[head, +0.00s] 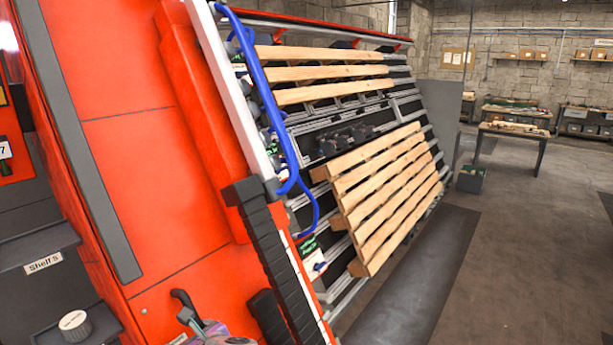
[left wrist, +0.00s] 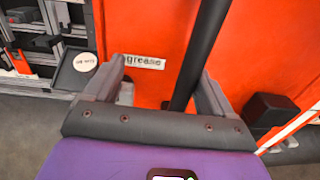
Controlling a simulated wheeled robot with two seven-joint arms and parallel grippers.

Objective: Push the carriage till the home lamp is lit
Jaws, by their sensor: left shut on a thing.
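A large red machine body (head: 150,140) fills the left of the head view. It has a raised red upright (head: 190,90) and a white rail (head: 238,90) along its right edge; I cannot tell which part is the carriage. My left gripper (head: 188,316) is at the bottom of the head view, at a black handle (head: 183,298) in front of the red panel. In the left wrist view, the left gripper (left wrist: 165,95) has a dark bar (left wrist: 200,45) between its fingers and is shut on it. No lit home lamp can be made out. My right gripper is not in view.
Wooden pallets (head: 385,200) lean on a slanted rack right of the machine. A black cable chain (head: 270,245) and blue hose (head: 270,95) run along its edge. A tin (head: 73,325) stands on a dark shelf at lower left. Open floor (head: 530,230) lies right.

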